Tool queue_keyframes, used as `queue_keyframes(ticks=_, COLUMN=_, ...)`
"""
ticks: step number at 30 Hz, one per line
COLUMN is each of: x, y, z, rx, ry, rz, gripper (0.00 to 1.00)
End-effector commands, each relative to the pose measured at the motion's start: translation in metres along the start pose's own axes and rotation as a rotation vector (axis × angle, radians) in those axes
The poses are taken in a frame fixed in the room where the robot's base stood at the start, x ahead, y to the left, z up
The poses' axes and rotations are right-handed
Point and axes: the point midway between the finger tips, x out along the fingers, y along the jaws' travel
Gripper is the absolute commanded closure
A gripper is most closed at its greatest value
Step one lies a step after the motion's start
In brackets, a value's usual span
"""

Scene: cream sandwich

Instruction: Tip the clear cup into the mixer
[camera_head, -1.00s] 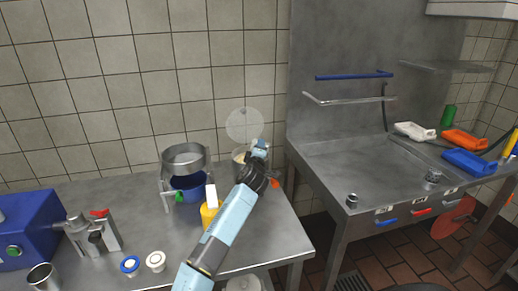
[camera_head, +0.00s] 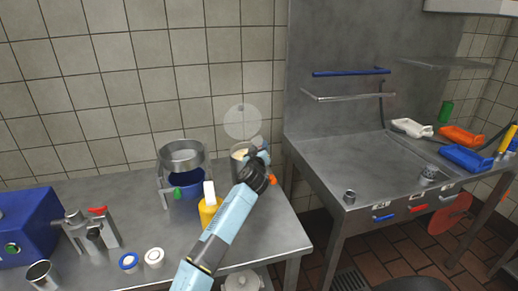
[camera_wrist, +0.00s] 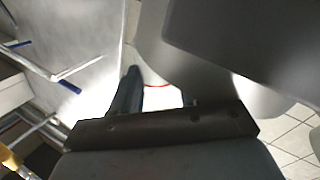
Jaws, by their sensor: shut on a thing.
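A round see-through disc, like a raised lid (camera_head: 242,121), stands above this pot. I take the pot for the mixer, but its form is partly hidden by my arm. In the wrist view my gripper's dark fingers (camera_wrist: 158,98) are shut on a pale thing with a red line (camera_wrist: 157,86), which seems to be the clear cup. Its tilt and contents cannot be made out. Large grey shapes fill the upper right there.
A yellow bottle (camera_head: 208,212) stands left of my arm. Two small jars (camera_head: 154,258) stand at the front. The steel sink table (camera_head: 375,165) is to the right, across a gap.

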Motion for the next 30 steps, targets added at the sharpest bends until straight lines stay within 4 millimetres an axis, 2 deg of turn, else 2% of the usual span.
queue_keyframes(ticks=6, x=0.0012, y=0.0027, z=0.0025, rx=0.213, ry=-0.002, rz=0.007, gripper=1.0)
queue_keyframes(ticks=13, x=0.0013, y=0.0046, z=0.0016, rx=0.379, ry=0.001, rz=0.012, gripper=1.0)
queue_keyframes(ticks=30, x=0.0012, y=0.0043, z=0.0017, rx=0.438, ry=0.001, rz=0.011, gripper=1.0)
